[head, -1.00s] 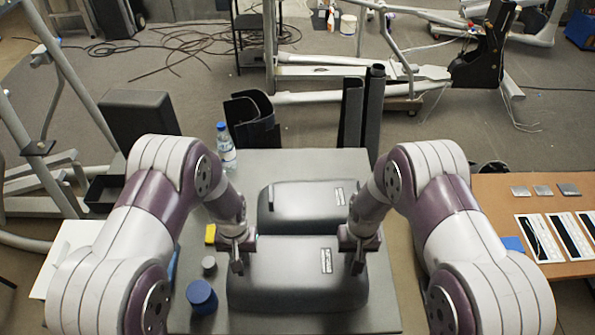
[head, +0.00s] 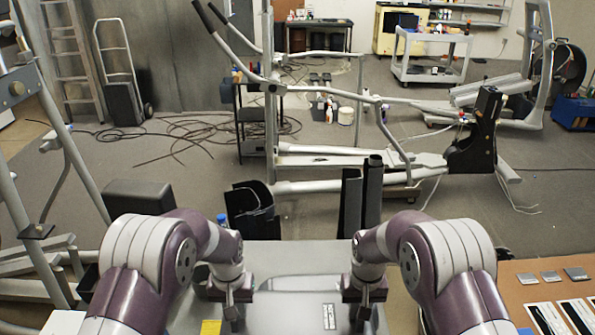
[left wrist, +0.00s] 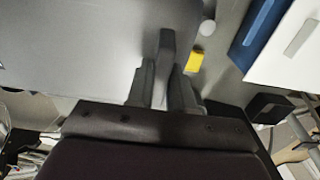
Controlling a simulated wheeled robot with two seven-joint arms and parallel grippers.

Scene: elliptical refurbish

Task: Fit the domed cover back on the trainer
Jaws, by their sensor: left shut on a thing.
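The grey domed cover (head: 299,318) with a small pale label is between my two grippers in the head view, its near part cut off by the frame bottom. My left gripper (head: 230,308) is shut on its left side. My right gripper (head: 364,308) is at its right side and appears shut on it. In the left wrist view, the left gripper (left wrist: 166,75) sits at the edge of the smooth grey cover (left wrist: 80,50). The second cover seen earlier is not clearly visible now. An elliptical trainer frame (head: 310,159) stands across the floor.
The grey table (head: 300,255) shows behind the cover, with a yellow block (head: 210,327) at left. Dark curved panels (head: 252,212) and dark upright pieces (head: 362,195) stand at its far edge. An orange-brown table (head: 545,300) with strips is at right. Cables lie on the floor.

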